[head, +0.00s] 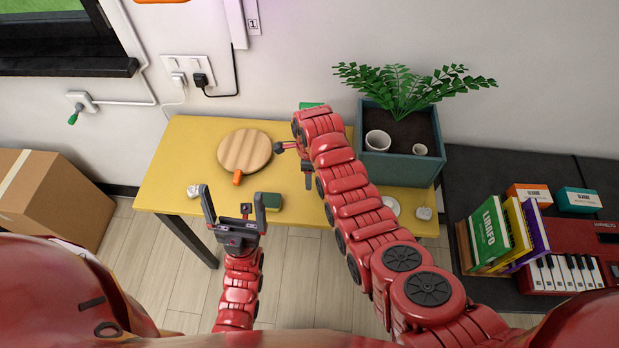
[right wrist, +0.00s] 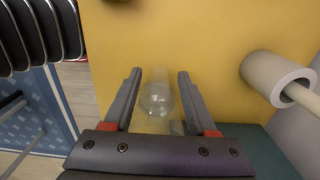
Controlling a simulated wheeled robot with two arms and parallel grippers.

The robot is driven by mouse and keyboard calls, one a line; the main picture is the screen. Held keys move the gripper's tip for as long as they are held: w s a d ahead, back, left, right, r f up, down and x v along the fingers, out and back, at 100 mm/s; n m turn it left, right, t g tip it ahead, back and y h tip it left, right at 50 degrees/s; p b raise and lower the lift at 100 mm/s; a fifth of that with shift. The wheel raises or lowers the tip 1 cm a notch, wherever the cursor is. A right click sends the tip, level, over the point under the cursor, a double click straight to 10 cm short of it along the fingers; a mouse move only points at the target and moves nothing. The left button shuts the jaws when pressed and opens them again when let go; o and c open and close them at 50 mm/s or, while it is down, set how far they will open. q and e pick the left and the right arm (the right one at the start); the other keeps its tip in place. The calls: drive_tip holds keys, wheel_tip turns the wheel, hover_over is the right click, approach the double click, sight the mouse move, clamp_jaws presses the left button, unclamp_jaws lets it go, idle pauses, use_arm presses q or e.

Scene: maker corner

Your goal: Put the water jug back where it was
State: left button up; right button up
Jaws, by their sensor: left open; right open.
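The water jug (right wrist: 157,99), a clear see-through vessel, shows in the right wrist view above or on the yellow table. It lies between the spread fingers of my right gripper (right wrist: 160,75), with a visible gap on each side. Whether it is within the fingers' depth is hard to tell. In the head view my right arm reaches over the table and hides the jug and most of that gripper. My left gripper (head: 233,205) is open and empty, in front of the table's near edge.
The yellow table (head: 179,160) holds a round wooden board (head: 245,148) with an orange handle and a dark green block (head: 272,201). A teal planter (head: 400,170) with a fern and white pots stands at the right. Books (head: 492,232) and a red keyboard (head: 560,287) are farther right.

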wheel_tip(320, 180, up, 4)
drive_tip(key=shift+r+b, duration=0.25)
drive_tip(key=shift+b, duration=0.65)
wheel_tip(320, 180, up, 6)
drive_tip(key=p, duration=0.3)
drive_tip(key=shift+f, duration=0.25)
drive_tip(key=shift+r+p, duration=0.3)
drive_tip(key=shift+p, duration=0.25)
drive_tip(key=shift+f, duration=0.1)
drive_tip(key=shift+s, duration=0.1)
